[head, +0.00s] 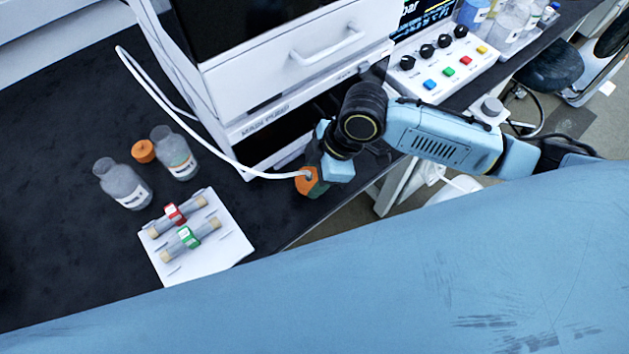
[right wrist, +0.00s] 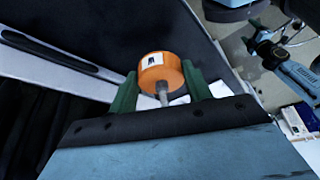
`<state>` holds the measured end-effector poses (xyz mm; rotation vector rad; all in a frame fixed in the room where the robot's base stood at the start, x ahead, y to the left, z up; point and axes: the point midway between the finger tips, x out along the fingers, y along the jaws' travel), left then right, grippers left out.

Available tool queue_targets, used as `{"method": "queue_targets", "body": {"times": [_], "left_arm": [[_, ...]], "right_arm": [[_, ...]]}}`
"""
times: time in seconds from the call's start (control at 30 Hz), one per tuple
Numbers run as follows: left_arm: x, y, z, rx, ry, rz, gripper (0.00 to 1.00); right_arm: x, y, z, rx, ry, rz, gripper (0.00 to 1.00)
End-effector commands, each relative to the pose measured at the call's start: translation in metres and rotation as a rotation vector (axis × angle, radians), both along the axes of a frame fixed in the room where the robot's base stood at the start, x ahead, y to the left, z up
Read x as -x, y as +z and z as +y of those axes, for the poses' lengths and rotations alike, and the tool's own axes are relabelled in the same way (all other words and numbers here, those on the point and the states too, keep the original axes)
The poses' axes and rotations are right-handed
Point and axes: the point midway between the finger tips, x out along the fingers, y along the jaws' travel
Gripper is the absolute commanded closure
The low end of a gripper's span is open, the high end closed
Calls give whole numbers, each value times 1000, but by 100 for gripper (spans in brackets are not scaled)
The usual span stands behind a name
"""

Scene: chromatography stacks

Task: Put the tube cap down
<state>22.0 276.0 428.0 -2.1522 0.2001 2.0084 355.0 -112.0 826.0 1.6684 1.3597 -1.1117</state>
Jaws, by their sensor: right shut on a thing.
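The orange tube cap (head: 306,182) has a white tube (head: 210,150) running from it in a loop up and left to the chromatography stack. My right gripper (head: 316,172) is shut on the cap, just in front of the stack near the bench's front edge. In the right wrist view the cap (right wrist: 160,72) sits between the two green fingers. I cannot tell whether the cap touches the bench.
A white tray (head: 228,243) with red-banded and green-banded columns lies left of my right gripper. The stack (head: 290,75) stands behind it. A button panel (head: 450,65) is at the right. Dark bench (head: 60,240) is clear at the left.

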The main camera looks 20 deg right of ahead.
Motion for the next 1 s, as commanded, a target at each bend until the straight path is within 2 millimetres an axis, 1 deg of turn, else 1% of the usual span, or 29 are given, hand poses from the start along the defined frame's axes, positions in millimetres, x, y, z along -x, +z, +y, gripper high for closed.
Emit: {"method": "queue_targets", "body": {"times": [0.2,0.23,0.6,0.63,0.77,0.8,1.0], "left_arm": [[-6,-9,3,-3,-2,-9,25],[-7,-9,3,-3,-3,-10,25],[-13,-7,2,-2,-4,-22,25],[-13,-7,2,-2,-4,-22,25],[-13,-7,3,-2,-4,-22,25],[-13,-7,3,-3,-3,-22,25],[-13,-7,5,-6,-3,-21,25]], "right_arm": [[1,-31,0,-1,-1,3,75],[1,-34,0,0,0,2,75],[0,-37,0,0,-1,1,75],[0,-38,0,0,-1,0,50],[0,-37,0,0,-1,0,33],[0,-37,0,0,-1,1,29],[0,-37,0,0,-1,1,29]]}}
